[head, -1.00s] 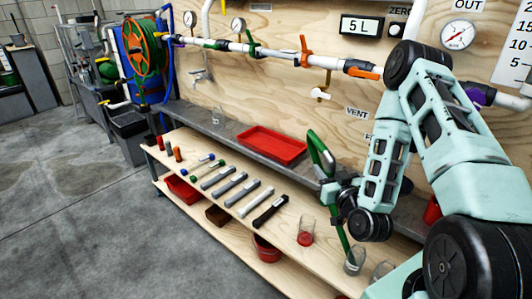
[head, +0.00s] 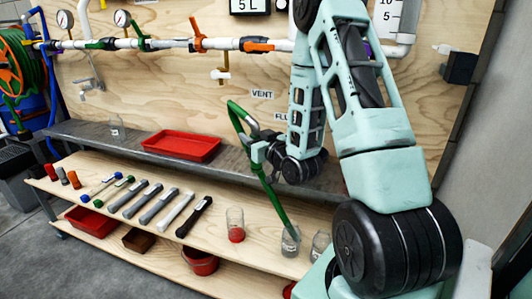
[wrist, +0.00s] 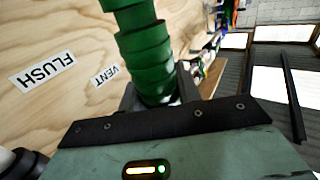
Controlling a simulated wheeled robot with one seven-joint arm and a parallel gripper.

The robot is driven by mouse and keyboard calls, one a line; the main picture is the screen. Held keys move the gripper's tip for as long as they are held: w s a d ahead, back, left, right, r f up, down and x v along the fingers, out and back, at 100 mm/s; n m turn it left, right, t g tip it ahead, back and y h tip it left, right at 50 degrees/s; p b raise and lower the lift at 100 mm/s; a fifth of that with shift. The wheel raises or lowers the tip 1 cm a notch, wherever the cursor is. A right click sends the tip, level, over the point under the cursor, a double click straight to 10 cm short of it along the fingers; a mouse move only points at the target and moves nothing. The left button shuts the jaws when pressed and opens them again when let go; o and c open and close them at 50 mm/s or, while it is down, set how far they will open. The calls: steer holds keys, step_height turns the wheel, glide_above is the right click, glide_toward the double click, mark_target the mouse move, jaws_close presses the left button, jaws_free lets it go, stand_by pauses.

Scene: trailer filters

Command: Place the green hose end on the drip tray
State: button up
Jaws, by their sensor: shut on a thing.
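The green hose (head: 274,196) is held by my gripper (head: 258,153), which is shut on it near its bent upper part. The hose slants down from the gripper toward a clear glass (head: 290,246); I cannot tell if its lower end is in or behind the glass. In the wrist view the ribbed green hose (wrist: 146,50) rises from between the fingers (wrist: 158,98). The red drip tray (head: 182,146) lies on the grey metal ledge, left of my gripper and apart from it. The tray looks empty.
A jar with red contents (head: 235,226) and several tools (head: 150,201) stand or lie on the wooden shelf (head: 90,165). Pipes with valves (head: 197,42) cross the board above.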

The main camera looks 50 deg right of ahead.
steer(key=w+d, duration=0.4)
steer(key=d, duration=0.6)
step_height(320, 180, down, 7)
steer(key=d, duration=0.1)
steer(key=shift+w, duration=0.25)
steer(key=shift+f+b, duration=0.1)
steer(key=shift+b, duration=0.2)
steer(key=o, duration=1)
steer(key=shift+o, duration=0.2)
